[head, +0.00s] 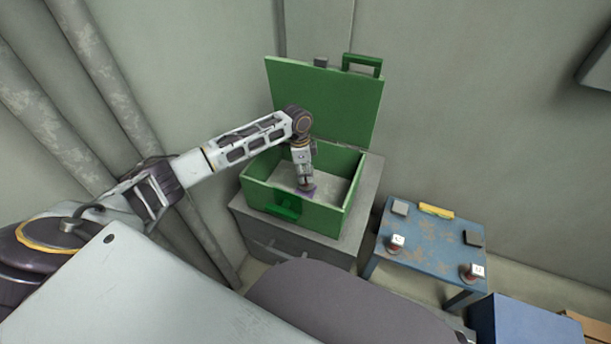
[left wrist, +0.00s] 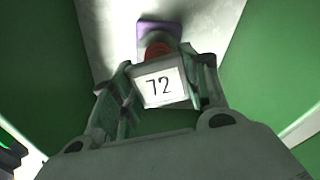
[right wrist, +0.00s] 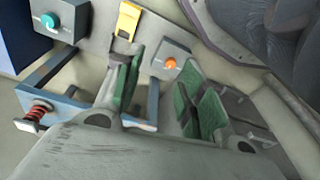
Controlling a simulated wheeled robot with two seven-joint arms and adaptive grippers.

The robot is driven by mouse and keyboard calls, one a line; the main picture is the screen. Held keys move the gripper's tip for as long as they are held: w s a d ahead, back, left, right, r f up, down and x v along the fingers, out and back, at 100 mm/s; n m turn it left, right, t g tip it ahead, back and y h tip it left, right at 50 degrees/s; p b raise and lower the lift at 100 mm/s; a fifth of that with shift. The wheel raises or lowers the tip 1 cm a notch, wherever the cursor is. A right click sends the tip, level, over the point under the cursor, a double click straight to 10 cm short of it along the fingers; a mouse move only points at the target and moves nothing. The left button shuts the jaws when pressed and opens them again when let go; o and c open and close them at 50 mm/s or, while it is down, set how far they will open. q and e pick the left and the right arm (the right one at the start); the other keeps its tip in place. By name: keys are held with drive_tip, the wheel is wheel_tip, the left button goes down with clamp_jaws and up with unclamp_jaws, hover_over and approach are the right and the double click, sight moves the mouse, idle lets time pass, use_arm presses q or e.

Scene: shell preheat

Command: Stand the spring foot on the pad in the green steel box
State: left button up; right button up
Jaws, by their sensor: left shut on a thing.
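The green steel box (head: 318,212) stands open with its lid raised at the back. My left gripper (head: 305,180) is down inside it, shut on the spring foot. In the left wrist view the foot shows a block with a white label reading 72 (left wrist: 160,87) between the fingers of my left gripper (left wrist: 166,66). A red spring (left wrist: 157,50) shows at the block's far side. The purple pad (left wrist: 151,30) lies beyond the spring on the box floor; it also shows in the head view (head: 309,193). I cannot tell whether foot and pad touch. My right gripper (right wrist: 160,80) is open and empty.
The box stands on a grey cabinet (head: 262,236). A blue table (head: 430,246) to the right bears two more labelled spring feet (head: 396,243), (head: 472,271), a yellow piece (head: 436,211) and grey blocks. A blue bin (head: 525,325) stands at lower right. Pipes run along the left wall.

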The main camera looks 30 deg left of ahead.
use_arm(q)
drive_tip(key=shift+f, duration=0.8)
use_arm(e)
drive_tip(key=shift+w+a+r, duration=0.15)
drive_tip(key=shift+w+r, duration=0.1)
drive_tip(key=shift+r, duration=0.5)
use_arm(q)
drive_tip(key=shift+f, duration=0.1)
use_arm(e)
drive_tip(key=shift+f, duration=0.1)
use_arm(q)
drive_tip(key=o, duration=1)
drive_tip(key=shift+c, duration=0.2)
drive_tip(key=o, duration=0.4)
use_arm(e)
drive_tip(key=shift+s+f, duration=0.2)
drive_tip(key=shift+f, duration=0.1)
drive_tip(key=shift+r, duration=0.1)
